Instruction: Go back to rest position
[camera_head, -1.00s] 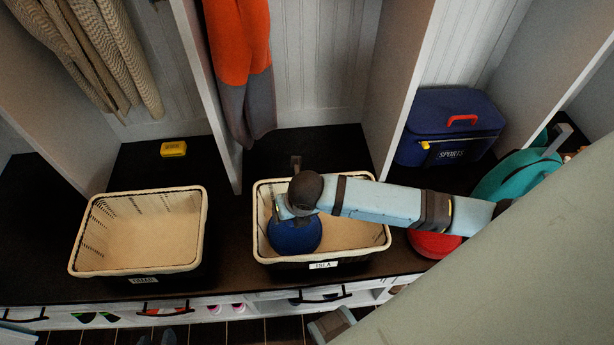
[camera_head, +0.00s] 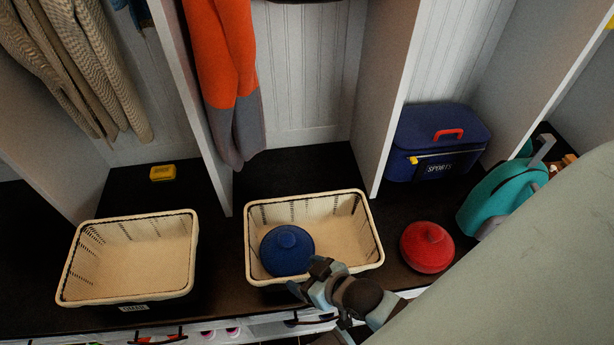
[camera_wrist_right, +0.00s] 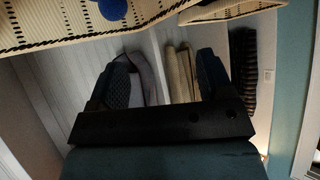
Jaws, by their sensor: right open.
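My right gripper (camera_head: 312,279) is in front of the right basket's near rim in the head view, apart from the blue lidded object inside. It is open and empty; its two fingers (camera_wrist_right: 160,85) stand apart in the right wrist view. The blue round object (camera_head: 286,250) rests in the left part of the cream basket (camera_head: 372,225). It also shows at the top of the right wrist view (camera_wrist_right: 112,8). My left gripper is not in view.
A second cream basket (camera_head: 128,258) is empty at the left. A red round object (camera_head: 427,247), a blue SPORTS cooler (camera_head: 437,143) and a teal case (camera_head: 497,195) stand to the right. A yellow box (camera_head: 163,172) lies at the back left. Orange and grey clothing (camera_head: 222,70) hangs above.

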